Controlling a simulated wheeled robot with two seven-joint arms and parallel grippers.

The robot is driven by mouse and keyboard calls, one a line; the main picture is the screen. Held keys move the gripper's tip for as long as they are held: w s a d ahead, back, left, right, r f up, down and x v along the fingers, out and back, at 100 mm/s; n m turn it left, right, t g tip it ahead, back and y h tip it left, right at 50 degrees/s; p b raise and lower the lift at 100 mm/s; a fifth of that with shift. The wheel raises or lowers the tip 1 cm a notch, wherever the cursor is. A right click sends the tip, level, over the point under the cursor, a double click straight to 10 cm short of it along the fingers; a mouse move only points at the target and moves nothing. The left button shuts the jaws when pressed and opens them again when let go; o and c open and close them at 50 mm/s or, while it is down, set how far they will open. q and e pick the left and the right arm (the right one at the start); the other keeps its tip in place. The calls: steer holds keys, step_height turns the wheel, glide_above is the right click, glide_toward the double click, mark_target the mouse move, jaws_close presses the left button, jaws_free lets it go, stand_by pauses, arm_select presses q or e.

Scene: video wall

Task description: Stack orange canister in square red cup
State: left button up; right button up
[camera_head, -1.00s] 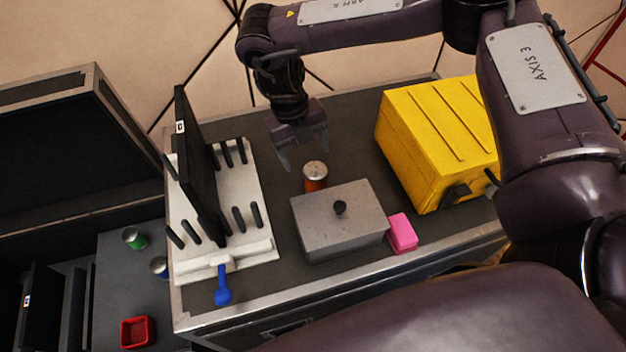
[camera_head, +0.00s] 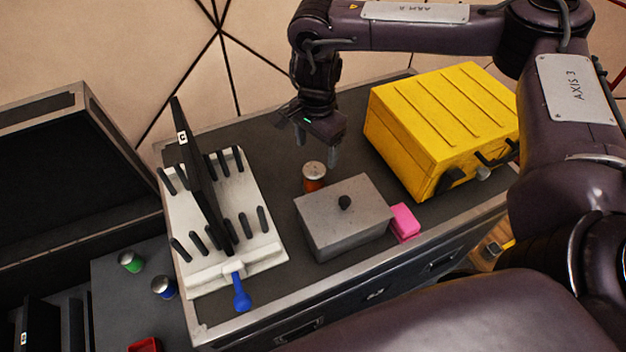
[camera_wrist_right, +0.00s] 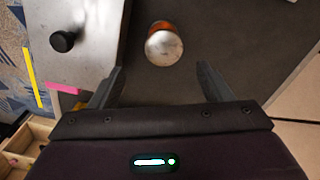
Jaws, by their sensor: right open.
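The orange canister (camera_head: 314,177) with a silver lid stands upright on the dark case top, just behind the grey lidded box. It also shows in the right wrist view (camera_wrist_right: 164,44), ahead of and between the fingers, apart from them. My right gripper (camera_head: 318,150) is open and empty, behind and above the canister; its fingers show in the right wrist view (camera_wrist_right: 160,85). The square red cup (camera_head: 146,345) is at the bottom edge of the head view, on the lower grey surface at left, partly cut off. My left gripper is not in view.
A grey box with a black knob (camera_head: 344,215) and a pink block (camera_head: 404,222) stand in front of the canister. A yellow case (camera_head: 440,125) is at right. A white rack (camera_head: 245,205) with black pegs and an upright panel is at left.

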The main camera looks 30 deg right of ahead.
mark_target(314, 168)
steer(key=f, duration=0.5)
steer(key=f+p, duration=0.1)
steer(key=f, duration=0.1)
steer(key=shift+w+a+f, duration=0.1)
steer(key=shift+w+f, duration=0.15)
steer(key=shift+f, duration=0.15)
steer(key=c, duration=1.2)
steer(key=shift+o, duration=0.2)
steer(key=shift+r, duration=0.1)
